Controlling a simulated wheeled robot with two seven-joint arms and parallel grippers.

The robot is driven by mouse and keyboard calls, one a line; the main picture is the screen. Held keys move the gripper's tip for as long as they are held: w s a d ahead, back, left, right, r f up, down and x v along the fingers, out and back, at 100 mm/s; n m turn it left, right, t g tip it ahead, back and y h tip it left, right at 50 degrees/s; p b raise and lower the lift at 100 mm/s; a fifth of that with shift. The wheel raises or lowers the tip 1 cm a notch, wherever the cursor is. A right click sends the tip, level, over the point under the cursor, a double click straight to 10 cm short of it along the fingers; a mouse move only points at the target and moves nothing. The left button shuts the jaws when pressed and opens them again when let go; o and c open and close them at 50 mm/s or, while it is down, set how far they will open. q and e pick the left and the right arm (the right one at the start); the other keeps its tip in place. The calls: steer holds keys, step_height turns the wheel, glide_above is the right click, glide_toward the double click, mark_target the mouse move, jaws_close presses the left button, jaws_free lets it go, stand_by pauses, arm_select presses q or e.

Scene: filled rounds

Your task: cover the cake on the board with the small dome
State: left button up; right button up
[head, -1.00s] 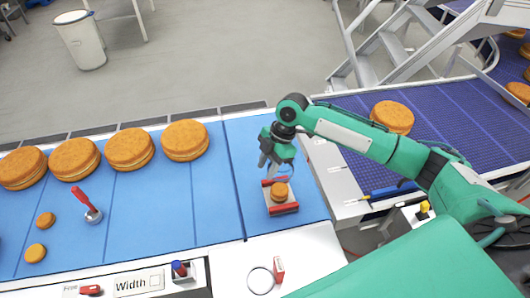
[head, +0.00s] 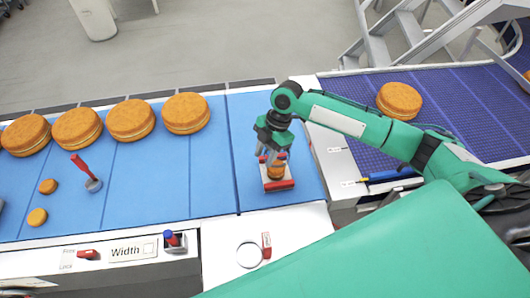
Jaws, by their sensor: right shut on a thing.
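The board (head: 278,186), pale with red bars at its front and back, lies on the blue belt near its right end. A small orange-brown cake (head: 277,172) sits on it. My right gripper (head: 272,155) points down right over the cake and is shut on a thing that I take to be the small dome. The dome is clear and hardly shows against the cake and fingers. I cannot tell whether its rim touches the board. The gripper partly hides the back of the board. My left gripper is not in view.
Several big round cakes (head: 186,113) line the belt's far edge. Two small cakes (head: 37,216) and a red-handled tool (head: 85,172) are at left. A white ring (head: 249,255) and a red block (head: 266,245) lie in front. A purple belt (head: 450,110) is at right.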

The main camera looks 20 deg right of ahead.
step_height(320, 180, down, 2)
steer(key=shift+b, duration=0.65)
steer(key=shift+f+b, duration=2.15)
steer(key=shift+f, duration=1.45)
arm_select(q)
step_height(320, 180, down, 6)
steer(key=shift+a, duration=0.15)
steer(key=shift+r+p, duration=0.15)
steer(key=shift+p, duration=0.15)
arm_select(e)
steer(key=shift+f, duration=0.3)
steer(key=o, duration=1.5)
